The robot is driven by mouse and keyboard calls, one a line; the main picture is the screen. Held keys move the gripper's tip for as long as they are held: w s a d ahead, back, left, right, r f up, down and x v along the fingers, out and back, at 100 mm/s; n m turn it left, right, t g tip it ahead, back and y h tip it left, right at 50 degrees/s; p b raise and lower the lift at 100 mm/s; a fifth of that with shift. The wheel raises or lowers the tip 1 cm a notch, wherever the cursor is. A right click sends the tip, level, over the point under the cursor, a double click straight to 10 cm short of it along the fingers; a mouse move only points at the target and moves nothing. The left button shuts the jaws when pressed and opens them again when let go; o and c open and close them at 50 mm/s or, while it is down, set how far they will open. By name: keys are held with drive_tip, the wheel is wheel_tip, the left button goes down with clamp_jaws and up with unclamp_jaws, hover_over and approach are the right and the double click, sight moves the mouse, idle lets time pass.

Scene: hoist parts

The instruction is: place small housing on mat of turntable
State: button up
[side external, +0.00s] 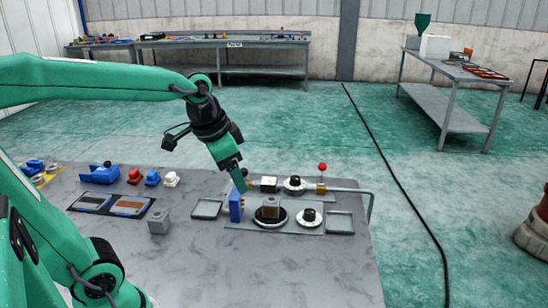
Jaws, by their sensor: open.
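A small grey block with a brownish front face (271,204), which looks like a housing, stands upright on the dark round mat of the turntable (258,219). Another small grey block (159,223) stands on the table to the left; I cannot tell for sure which of the two is the small housing. My gripper (241,184) is open and points down, just above and behind a blue upright block (236,208) at the left of the turntable. Nothing shows between its fingers, though they are small and partly hidden.
Empty shallow trays stand at left (207,209) and right (340,222) of the turntable. A white round part with a black knob (309,217) sits beside it. A red-topped lever (322,168) and a bent grey rod (350,190) rise behind. The table front is clear.

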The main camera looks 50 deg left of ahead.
drive_tip(key=s+d+f+n+t, duration=0.1)
drive_tip(key=s+d+n, duration=0.1)
drive_tip(key=s, duration=0.5)
drive_tip(key=shift+s+d+f+n+t, duration=0.15)
drive_tip(key=shift+s+f+n+t, duration=0.15)
drive_tip(key=shift+s+f, duration=0.05)
